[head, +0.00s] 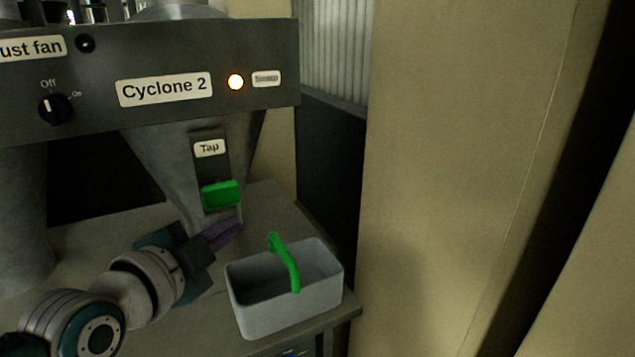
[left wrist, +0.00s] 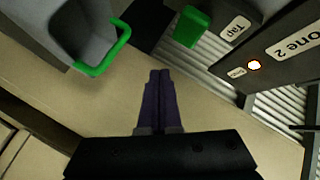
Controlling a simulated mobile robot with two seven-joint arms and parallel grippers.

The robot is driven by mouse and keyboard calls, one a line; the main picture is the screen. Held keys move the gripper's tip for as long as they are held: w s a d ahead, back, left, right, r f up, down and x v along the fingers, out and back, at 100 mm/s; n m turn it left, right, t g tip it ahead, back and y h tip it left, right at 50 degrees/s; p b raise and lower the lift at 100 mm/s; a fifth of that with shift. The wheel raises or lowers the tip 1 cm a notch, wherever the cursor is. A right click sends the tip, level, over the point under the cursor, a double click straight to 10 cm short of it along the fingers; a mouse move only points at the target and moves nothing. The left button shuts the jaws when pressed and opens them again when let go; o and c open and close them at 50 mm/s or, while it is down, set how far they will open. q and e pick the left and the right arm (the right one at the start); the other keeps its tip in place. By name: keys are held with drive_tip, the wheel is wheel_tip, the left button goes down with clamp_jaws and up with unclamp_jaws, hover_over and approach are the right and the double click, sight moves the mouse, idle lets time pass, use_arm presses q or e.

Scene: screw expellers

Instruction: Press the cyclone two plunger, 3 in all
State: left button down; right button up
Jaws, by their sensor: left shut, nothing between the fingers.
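The Cyclone 2 panel (head: 200,65) carries its label and a lit round lamp (head: 235,82) beside a small label. Below it, a dark plate labelled Tap (head: 209,148) holds a green plunger (head: 221,193) on the grey cone. The green plunger also shows in the left wrist view (left wrist: 192,26), beyond the fingertips and to their right. My left gripper (head: 230,231) is just below the plunger in the head view, its purple fingers shut and empty; they show together in the left wrist view (left wrist: 160,75). They look apart from the plunger. My right gripper is not in view.
A grey bin (head: 262,312) with a green handle (head: 284,262) stands on the table (head: 266,203) right of my left gripper. A dust fan knob (head: 54,108) is at left, set to Off. A beige wall (head: 450,180) bounds the right side.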

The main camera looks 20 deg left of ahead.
sight(236, 194)
use_arm(q)
drive_tip(key=d+n+t+b, duration=0.1)
drive_tip(key=b, duration=0.2)
drive_tip(key=s+d+n+t+b, duration=0.1)
drive_tip(key=b, duration=0.3)
drive_tip(key=s+d+n+t+b, duration=0.1)
drive_tip(key=n+t+b, duration=0.1)
drive_tip(key=b, duration=0.1)
drive_tip(key=shift+s+f+b, duration=0.25)
drive_tip(key=shift+f+b, duration=0.05)
drive_tip(key=w+a+b, duration=0.2)
drive_tip(key=w+a, duration=0.3)
drive_tip(key=a, duration=0.1)
drive_tip(key=shift+w+a, duration=0.35)
drive_tip(key=shift+w, duration=0.05)
drive_tip(key=shift+w+a, duration=0.1)
idle(1.9)
drive_tip(key=shift+w+a, duration=0.2)
